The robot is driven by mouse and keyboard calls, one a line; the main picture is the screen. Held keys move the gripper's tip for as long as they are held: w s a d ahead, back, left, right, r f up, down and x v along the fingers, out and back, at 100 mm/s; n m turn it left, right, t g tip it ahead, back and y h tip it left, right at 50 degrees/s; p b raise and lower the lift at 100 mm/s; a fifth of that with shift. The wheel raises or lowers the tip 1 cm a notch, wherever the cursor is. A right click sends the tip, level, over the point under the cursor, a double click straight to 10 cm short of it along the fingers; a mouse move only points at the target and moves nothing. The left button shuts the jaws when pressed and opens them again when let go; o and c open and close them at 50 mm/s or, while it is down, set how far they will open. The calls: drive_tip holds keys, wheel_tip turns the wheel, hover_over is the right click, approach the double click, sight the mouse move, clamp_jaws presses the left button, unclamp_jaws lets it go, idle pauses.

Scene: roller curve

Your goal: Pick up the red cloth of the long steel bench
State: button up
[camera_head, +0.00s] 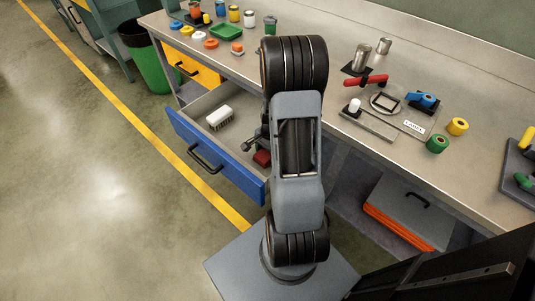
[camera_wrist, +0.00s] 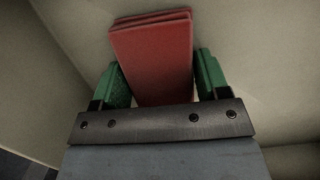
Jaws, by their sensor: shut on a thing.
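The red cloth (camera_wrist: 150,55), a folded stack with several layers, is between the green fingers of my gripper (camera_wrist: 155,80) in the wrist view. The fingers are shut on it from both sides. In the head view the red cloth (camera_head: 262,158) shows as a small patch in the open blue drawer (camera_head: 215,155), partly hidden by my arm. The long steel bench (camera_head: 330,85) runs above the drawer. My fingertips are hidden behind the arm in the head view.
A white brush (camera_head: 219,117) lies in the same drawer, left of the cloth. The drawer's walls stand close around my gripper. A yellow drawer (camera_head: 190,64) is beside it, and a green bin (camera_head: 150,60) stands on the floor. Open floor lies to the left.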

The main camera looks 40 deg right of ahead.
sight(266, 152)
drive_tip(key=shift+r, duration=0.6)
drive_tip(key=shift+w+r+p, duration=0.2)
drive_tip(key=shift+r+p, duration=0.15)
drive_tip(key=shift+r, duration=0.9)
drive_tip(key=w+a+r, duration=0.1)
drive_tip(key=w+r, duration=0.2)
drive_tip(key=w, duration=0.1)
drive_tip(key=w+a+r, duration=0.2)
drive_tip(key=w+r, duration=0.1)
drive_tip(key=w, duration=0.1)
drive_tip(key=w+a+r, duration=0.2)
drive_tip(key=w+r, duration=0.1)
drive_tip(key=w, duration=0.1)
drive_tip(key=shift+w+a+r+p, duration=0.2)
drive_tip(key=shift+w+p, duration=0.1)
drive_tip(key=shift+p, duration=0.1)
